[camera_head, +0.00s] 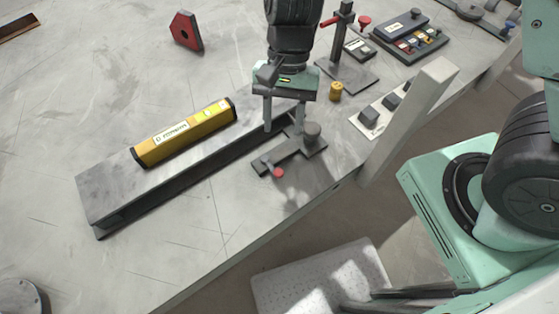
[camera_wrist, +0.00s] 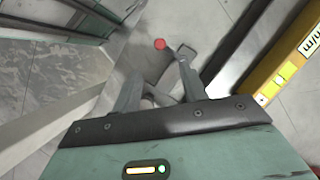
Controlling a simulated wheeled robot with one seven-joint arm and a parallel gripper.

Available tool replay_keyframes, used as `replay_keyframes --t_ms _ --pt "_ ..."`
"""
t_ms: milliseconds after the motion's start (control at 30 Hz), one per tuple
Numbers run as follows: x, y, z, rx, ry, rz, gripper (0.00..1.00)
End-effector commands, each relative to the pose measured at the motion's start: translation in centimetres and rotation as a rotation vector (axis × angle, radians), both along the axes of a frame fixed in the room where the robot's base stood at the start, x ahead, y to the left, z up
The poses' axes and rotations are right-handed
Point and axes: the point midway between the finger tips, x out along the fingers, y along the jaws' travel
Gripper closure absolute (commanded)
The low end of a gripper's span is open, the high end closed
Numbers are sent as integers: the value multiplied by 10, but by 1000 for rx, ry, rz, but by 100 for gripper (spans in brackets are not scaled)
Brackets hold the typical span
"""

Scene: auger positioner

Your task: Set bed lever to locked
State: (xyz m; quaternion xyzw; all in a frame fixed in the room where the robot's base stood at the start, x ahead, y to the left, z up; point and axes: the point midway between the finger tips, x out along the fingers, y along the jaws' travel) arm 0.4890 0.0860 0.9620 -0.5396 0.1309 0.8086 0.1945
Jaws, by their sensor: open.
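A small lever with a red ball knob (camera_head: 278,172) sits on a dark grey plate (camera_head: 313,148) at the right end of a long grey rail. I take it for the bed lever; no locked marking is readable. The red knob also shows in the wrist view (camera_wrist: 159,44), beyond my fingertips. My gripper (camera_head: 283,129) points down over the rail end, open and empty. In the wrist view its two fingers (camera_wrist: 158,80) are spread, with grey metal parts between and beyond them. Where the lever arm meets its pivot is partly hidden by the fingers.
A yellow level-like bar (camera_head: 185,132) lies on the rail (camera_head: 110,190). A post with a red handle (camera_head: 343,40), a small yellow cylinder (camera_head: 336,91), a plate with dark blocks (camera_head: 369,117) and a button box (camera_head: 410,38) stand nearby.

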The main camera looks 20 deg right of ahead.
Motion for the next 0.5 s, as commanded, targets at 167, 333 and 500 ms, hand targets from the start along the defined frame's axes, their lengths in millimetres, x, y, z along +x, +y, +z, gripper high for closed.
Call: replay_keyframes --t_ms 167,333,500 --pt "-14 6 -36 -1 4 1 57" --pt "-25 12 -68 -1 4 2 57" --pt "-33 16 -90 0 2 1 57"
